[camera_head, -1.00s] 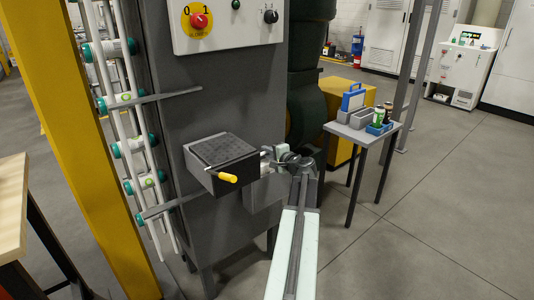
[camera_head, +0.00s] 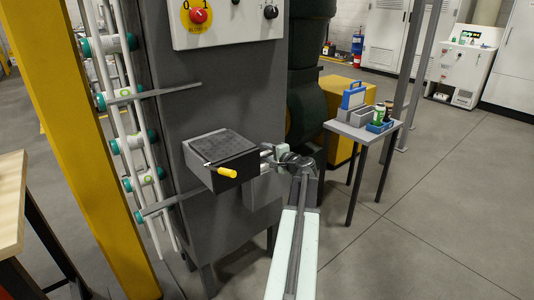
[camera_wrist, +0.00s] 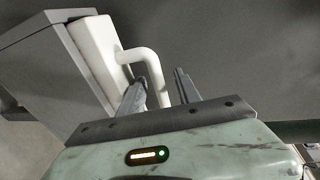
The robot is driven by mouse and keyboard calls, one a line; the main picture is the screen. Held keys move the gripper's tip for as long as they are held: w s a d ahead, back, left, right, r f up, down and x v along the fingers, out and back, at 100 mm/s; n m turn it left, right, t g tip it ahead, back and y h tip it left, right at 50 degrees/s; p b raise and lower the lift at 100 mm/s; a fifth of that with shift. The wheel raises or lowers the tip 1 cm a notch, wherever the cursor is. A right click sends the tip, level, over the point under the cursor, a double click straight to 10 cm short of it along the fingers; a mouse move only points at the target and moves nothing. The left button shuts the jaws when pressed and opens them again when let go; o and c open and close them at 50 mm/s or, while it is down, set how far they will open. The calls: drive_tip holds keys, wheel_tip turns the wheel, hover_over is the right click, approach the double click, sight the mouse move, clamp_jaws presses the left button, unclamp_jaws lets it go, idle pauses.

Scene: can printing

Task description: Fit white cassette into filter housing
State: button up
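The filter housing (camera_head: 222,152) is a dark grey box with a black lid and a yellow handle (camera_head: 227,172), mounted on the grey cabinet. In the wrist view the housing (camera_wrist: 45,65) is at left. The white cassette (camera_wrist: 92,42) sits at its open side, with its outer part showing; how deep it sits is hidden. A curved white handle (camera_wrist: 150,62) sticks out from the cassette towards my gripper. My gripper (camera_wrist: 160,82) has its two fingers apart, one on each side of the handle, with a gap at the right finger. In the head view my gripper (camera_head: 270,155) is right beside the housing.
White vertical pipes (camera_head: 125,100) and a yellow post (camera_head: 75,130) stand at left. A control panel (camera_head: 230,20) is above the housing. A small grey table (camera_head: 365,135) with a blue-handled carrier (camera_head: 354,97) stands at right. The floor at right is clear.

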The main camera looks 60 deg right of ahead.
drive_tip(key=p+v, duration=0.1)
drive_tip(key=v, duration=0.6)
drive_tip(key=shift+s+r+p, duration=0.15)
drive_tip(key=shift+s+p, duration=0.15)
drive_tip(key=shift+s, duration=0.1)
drive_tip(key=shift+a, duration=0.1)
